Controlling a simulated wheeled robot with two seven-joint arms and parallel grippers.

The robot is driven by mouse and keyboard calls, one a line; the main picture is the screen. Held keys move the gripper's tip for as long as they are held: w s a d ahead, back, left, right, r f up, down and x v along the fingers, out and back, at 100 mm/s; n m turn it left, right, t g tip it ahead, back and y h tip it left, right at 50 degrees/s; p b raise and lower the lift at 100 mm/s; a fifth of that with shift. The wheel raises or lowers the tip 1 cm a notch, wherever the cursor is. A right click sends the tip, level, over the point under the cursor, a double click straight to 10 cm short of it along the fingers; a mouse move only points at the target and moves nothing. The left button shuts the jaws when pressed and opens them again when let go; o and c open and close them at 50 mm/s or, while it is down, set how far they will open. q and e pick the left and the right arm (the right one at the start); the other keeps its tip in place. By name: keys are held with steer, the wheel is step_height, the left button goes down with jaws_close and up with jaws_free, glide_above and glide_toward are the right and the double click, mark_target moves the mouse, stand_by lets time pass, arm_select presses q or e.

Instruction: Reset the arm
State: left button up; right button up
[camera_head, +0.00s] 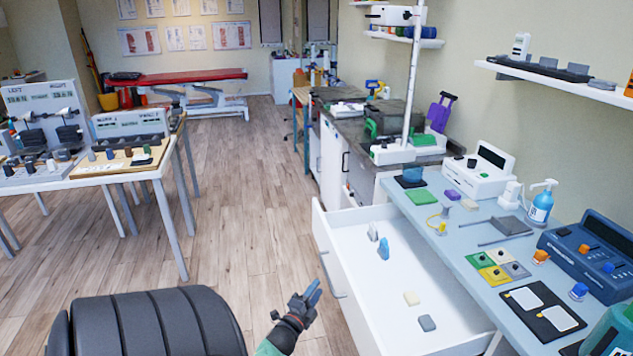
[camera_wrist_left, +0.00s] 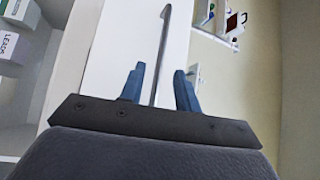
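My left gripper (camera_head: 311,292) is at the lower middle of the head view, just left of the open white drawer's front. Its two blue fingers (camera_wrist_left: 160,88) are apart in the left wrist view, with nothing held between them. The drawer handle (camera_head: 331,277), a thin grey bar, is close to the fingertips. In the wrist view the handle (camera_wrist_left: 163,45) runs up from the gap between the fingers against the white drawer front (camera_wrist_left: 125,45); I cannot tell whether they touch. My right gripper is not in view.
The open drawer (camera_head: 372,290) holds several small blocks. Beside it, a counter (camera_head: 455,235) carries pads, a pump bottle (camera_head: 540,203) and a blue device (camera_head: 590,252). A white table (camera_head: 160,172) with equipment stands left. The wooden floor (camera_head: 240,215) between is clear.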

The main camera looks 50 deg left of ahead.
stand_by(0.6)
arm_select(q)
steer(key=s+a+f+n+g+y, duration=0.1)
steer(key=s+a+f+n+g, duration=0.15)
steer(key=f+n+g, duration=0.4)
steer(key=d+f+n+g+h, duration=0.2)
steer(key=d+f+n+g, duration=0.25)
steer(key=d, duration=0.25)
steer(key=s+d+f+g+h, duration=0.1)
steer(key=s+d, duration=0.4)
steer(key=d, duration=0.8)
steer(key=s+d+f+g+h, duration=0.2)
steer(key=s+d+h, duration=0.2)
steer(key=d, duration=1)
steer(key=s+d+f+m+g+h, duration=0.1)
steer(key=s+d, duration=0.5)
steer(key=d, duration=0.8)
steer(key=shift+d+f+g+h, duration=0.15)
steer(key=shift+f+g+h, duration=0.4)
steer(key=shift+g+h, duration=0.25)
